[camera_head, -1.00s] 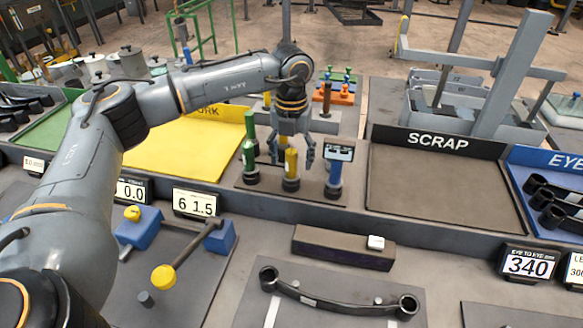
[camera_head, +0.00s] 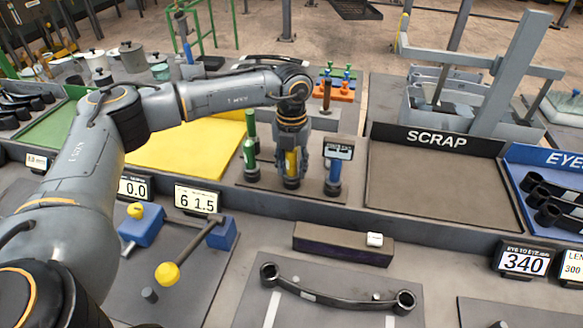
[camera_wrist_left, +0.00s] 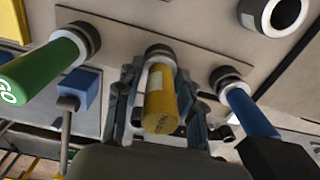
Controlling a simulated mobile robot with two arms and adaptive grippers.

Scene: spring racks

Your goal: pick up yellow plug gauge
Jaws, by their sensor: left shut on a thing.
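The yellow plug gauge (camera_head: 291,164) stands upright between a green plug gauge (camera_head: 249,150) on its left and a blue plug gauge (camera_head: 334,174) on its right. My left gripper (camera_head: 291,160) comes down over it from above and is shut on its yellow handle. In the left wrist view the yellow gauge (camera_wrist_left: 161,100) lies between the fingers, with its dark collar at the rack plate. The green gauge (camera_wrist_left: 42,70) and the blue gauge (camera_wrist_left: 245,110) stand apart on either side there. My right gripper is not in view.
A small display (camera_head: 339,151) stands by the blue gauge. The yellow mat (camera_head: 190,150) lies to the left, and the SCRAP tray (camera_head: 430,190) to the right is empty. A bench with a long black link arm (camera_head: 335,301) lies in front.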

